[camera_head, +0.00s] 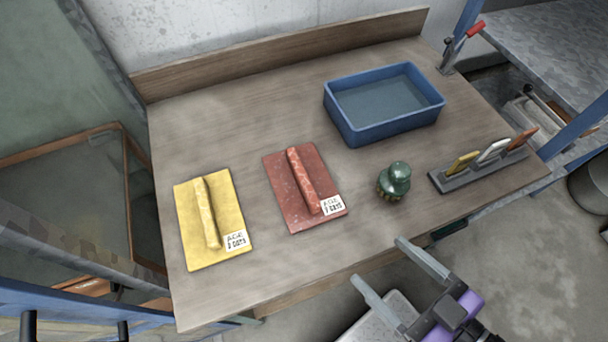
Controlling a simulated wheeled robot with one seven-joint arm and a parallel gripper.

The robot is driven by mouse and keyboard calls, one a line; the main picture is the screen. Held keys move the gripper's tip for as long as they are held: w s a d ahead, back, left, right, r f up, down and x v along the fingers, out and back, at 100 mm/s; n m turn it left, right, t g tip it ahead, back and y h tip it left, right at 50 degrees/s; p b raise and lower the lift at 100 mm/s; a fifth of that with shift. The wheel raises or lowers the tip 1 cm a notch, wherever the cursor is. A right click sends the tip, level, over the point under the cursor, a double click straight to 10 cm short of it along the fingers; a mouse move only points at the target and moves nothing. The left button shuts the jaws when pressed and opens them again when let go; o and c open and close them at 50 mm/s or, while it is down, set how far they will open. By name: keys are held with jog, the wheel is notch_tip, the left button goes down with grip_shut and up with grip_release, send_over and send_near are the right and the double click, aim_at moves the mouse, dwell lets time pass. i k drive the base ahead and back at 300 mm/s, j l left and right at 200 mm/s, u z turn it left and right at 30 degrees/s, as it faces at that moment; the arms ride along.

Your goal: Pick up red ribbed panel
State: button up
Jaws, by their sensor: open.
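The red ribbed panel (279,183) lies flat on the wooden table, left of the middle of the picture. It has one raised red rib along its length and a white label with dark writing at its lower right corner. My gripper (380,262) is at the lower right, just off the table's front edge. Its two grey fingers are spread apart with nothing between them. It is apart from the red panel, toward the front and right of it.
A yellow ribbed panel (189,222) lies left of the red one. A green knobbed object (396,180) stands to its right. A blue tray (386,129) is behind, and a grey holder (478,174) with colored pieces is at right. The table's back left is bare.

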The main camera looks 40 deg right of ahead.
aim_at(307, 195)
jog(key=k+j+z, duration=0.25)
jog(key=j, duration=0.3)
jog(key=k+j+z, duration=0.3)
jog(key=k+j, duration=0.15)
